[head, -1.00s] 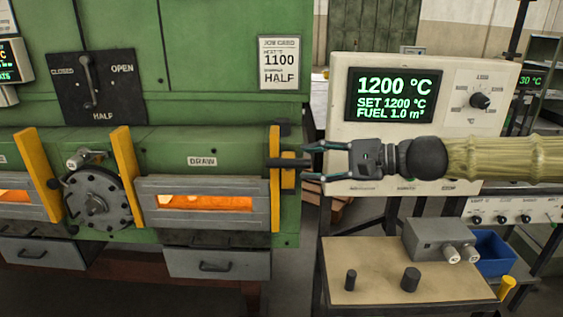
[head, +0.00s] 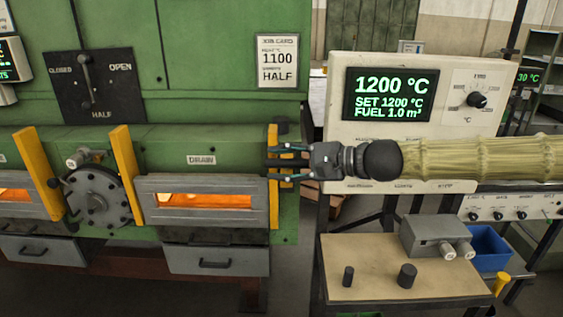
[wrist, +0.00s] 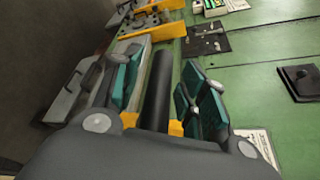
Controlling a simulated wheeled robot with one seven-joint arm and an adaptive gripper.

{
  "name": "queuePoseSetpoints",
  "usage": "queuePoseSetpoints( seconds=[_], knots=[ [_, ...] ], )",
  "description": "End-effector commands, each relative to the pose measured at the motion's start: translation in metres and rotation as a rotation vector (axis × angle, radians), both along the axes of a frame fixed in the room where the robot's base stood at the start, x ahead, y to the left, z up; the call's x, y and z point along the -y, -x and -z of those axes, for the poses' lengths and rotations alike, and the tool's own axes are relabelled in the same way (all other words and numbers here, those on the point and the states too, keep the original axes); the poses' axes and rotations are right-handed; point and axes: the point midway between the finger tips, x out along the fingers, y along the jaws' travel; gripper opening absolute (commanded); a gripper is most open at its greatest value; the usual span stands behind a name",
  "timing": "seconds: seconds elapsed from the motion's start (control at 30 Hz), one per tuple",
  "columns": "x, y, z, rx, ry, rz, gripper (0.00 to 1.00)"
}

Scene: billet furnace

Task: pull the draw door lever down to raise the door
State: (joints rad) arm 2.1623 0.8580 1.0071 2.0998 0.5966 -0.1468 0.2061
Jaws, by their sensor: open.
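The draw door lever is a black bar (head: 279,163) by the yellow post at the right end of the green furnace, below the level of its top ledge. In the wrist view the black bar (wrist: 158,88) lies lengthwise between the teal finger pads. My gripper (head: 288,162) is open, with one finger above the bar and one below; gaps show on both sides of it. The draw door (head: 205,215) is a grey framed panel left of the lever, under a small label. An orange glow shows through its slot. Part of the lever is hidden by the fingers.
A control panel (head: 432,110) reading 1200 °C stands behind my arm. Below it, a small table (head: 330,265) carries a grey box (head: 432,237) and two dark cylinders. A black selector plate (head: 115,98) sits upper left on the furnace. Yellow posts flank the door.

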Motion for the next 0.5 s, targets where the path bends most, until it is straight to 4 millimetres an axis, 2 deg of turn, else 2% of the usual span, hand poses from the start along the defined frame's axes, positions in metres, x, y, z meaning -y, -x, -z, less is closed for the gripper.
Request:
queuePoseSetpoints(
  seconds=[0.37, 0.5],
  knots=[
    [-0.002, -0.0007, 0.0007, -0.001, 0.0, 0.0, 0.42],
    [-0.002, -0.0008, 0.0007, -0.001, 0.0, 0.0, 0.17]
  ],
)
